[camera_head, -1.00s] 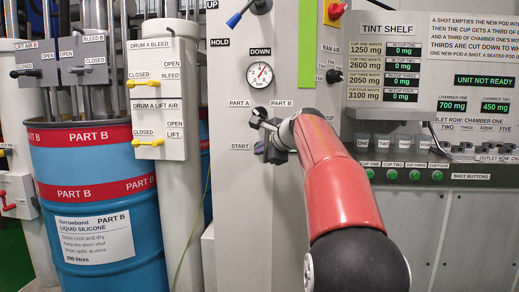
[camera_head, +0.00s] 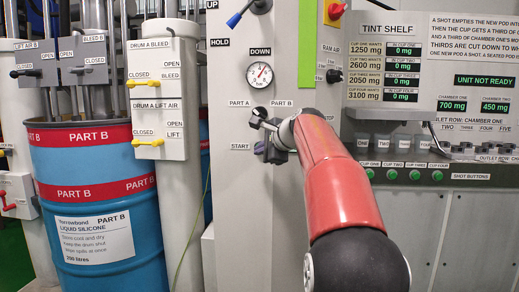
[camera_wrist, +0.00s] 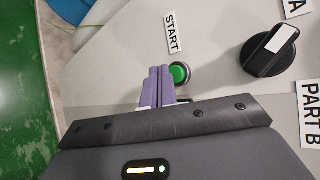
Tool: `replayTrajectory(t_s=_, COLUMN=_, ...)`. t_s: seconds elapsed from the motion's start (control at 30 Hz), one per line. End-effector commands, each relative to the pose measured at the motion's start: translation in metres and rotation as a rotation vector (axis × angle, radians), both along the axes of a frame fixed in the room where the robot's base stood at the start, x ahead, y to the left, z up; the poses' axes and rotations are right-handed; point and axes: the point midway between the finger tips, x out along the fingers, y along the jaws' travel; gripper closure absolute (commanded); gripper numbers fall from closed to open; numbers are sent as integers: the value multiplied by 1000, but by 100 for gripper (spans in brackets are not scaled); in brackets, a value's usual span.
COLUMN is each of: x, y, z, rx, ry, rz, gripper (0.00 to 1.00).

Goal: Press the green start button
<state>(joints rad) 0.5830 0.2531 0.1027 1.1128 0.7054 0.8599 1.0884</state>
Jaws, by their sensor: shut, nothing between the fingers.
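The green start button (camera_wrist: 180,73) sits in a metal ring on the grey panel, beside the START label (camera_wrist: 172,32) in the wrist view. My gripper (camera_wrist: 160,72) is shut and empty, its purple fingers held together. The fingertips appear just to the left of the button and overlap its edge in the picture; whether they touch it I cannot tell. In the head view my gripper (camera_head: 262,147) is at the panel, right of the START label (camera_head: 240,146), and the button is hidden behind it.
A black selector knob (camera_wrist: 269,50) sits right of the button, between the PART A and PART B labels. A gauge (camera_head: 260,75) and a blue-handled lever (camera_head: 240,16) are above on the panel. A blue Part B drum (camera_head: 100,200) stands left.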

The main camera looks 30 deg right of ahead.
Motion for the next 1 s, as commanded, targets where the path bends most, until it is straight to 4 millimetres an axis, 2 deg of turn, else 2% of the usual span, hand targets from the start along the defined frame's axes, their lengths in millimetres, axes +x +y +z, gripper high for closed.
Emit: replayTrajectory(t_s=1.0, x=9, y=-6, z=1, rx=0, ry=0, rz=0, gripper=100)
